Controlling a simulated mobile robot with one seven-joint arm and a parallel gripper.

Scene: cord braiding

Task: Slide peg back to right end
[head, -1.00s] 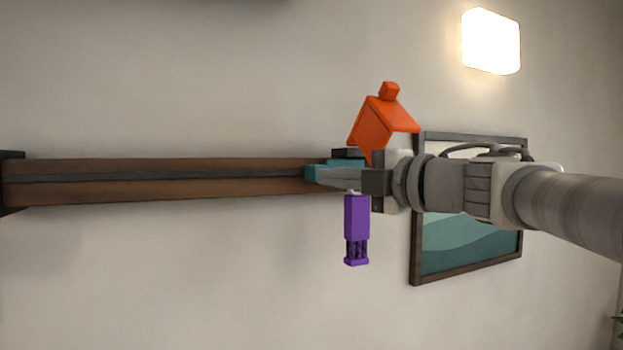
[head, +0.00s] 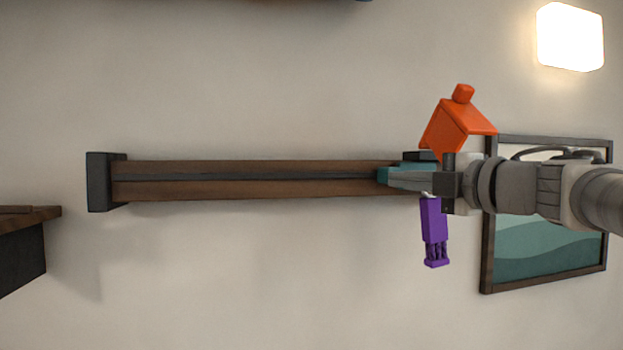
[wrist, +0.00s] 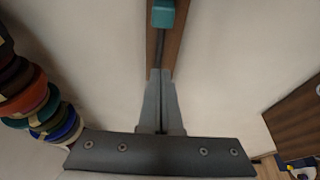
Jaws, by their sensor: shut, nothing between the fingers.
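A long brown wooden rail (head: 250,189) with a dark slot along its length runs level across the wall. A teal peg (head: 422,166) sits near the rail's right end and is partly hidden by my gripper (head: 386,178). In the wrist view the teal peg (wrist: 164,14) shows at the top edge, over the rail (wrist: 153,45). My gripper (wrist: 160,76) is shut and empty there, its fingertips over the rail with a visible gap in the picture to the peg. In the head view I cannot tell whether they touch.
A dark block (head: 101,182) caps the rail's left end. An orange piece (head: 458,122) stands above my gripper, and a purple bobbin (head: 433,230) hangs below. A framed picture (head: 545,240) is behind. A shelf (head: 25,235) is lower left. Coloured discs (wrist: 30,95) stack at left in the wrist view.

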